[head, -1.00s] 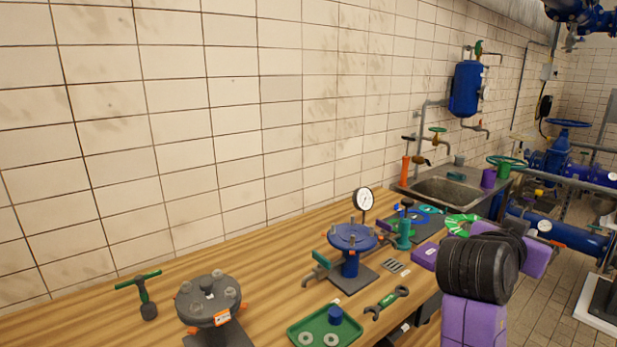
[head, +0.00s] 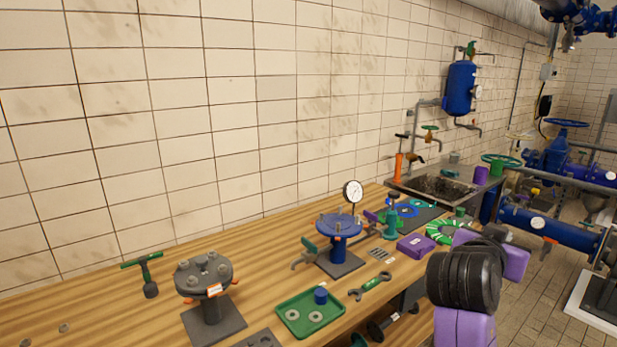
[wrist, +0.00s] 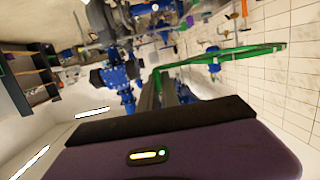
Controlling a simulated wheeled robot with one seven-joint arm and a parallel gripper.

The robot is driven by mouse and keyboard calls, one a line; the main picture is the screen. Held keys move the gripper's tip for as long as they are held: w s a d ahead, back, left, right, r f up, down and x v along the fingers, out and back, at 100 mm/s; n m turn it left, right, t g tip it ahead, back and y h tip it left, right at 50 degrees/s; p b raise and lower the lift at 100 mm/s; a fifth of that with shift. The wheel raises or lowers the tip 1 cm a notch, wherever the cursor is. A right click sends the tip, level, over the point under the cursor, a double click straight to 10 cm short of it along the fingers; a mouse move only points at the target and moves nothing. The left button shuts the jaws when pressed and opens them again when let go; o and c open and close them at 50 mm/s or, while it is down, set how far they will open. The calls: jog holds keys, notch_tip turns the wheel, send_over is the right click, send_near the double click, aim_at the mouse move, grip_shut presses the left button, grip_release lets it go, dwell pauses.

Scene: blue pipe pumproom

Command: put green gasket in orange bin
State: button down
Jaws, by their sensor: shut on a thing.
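The green gasket (wrist: 230,53) is a thin green ring, seen almost edge-on in the wrist view. My gripper (wrist: 165,85) is shut on it, and the ring reaches out to the right from the dark fingers. In the head view a green-and-white ring (head: 445,232) shows just beyond my arm, above the bench's right part; I cannot tell for sure that it is the same gasket. My fingers are hidden there behind my black and purple arm links. I cannot make out an orange bin in either view.
The wooden bench (head: 120,308) carries a grey flange stand (head: 205,275), a blue flange stand (head: 338,232), a green tray (head: 310,315), a wrench (head: 370,287) and a purple box (head: 415,246). A sink (head: 440,186) lies beyond. Tiled floor is open at the right, before blue pipes.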

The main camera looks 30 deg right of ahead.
jog(key=w+a+f+n+t+y, duration=0.3)
jog(key=w+a+f+n+t, duration=0.3)
jog(key=a+f, duration=0.4)
jog(key=w+a+f+n+t+y, duration=0.35)
jog(key=w+a+f, duration=0.4)
jog(key=f, duration=0.45)
jog(key=s+a+f+n+t+y, duration=0.1)
jog(key=s+a+f+n+y, duration=0.2)
jog(key=a+f, duration=0.6)
jog(key=s+a+f+n+t+y, duration=0.2)
jog(key=a+f+y, duration=0.4)
jog(key=a+f, duration=0.3)
jog(key=s+a+n, duration=0.1)
jog(key=s+a, duration=0.1)
jog(key=a, duration=0.1)
jog(key=shift+s+a, duration=0.35)
jog(key=shift+a, duration=0.05)
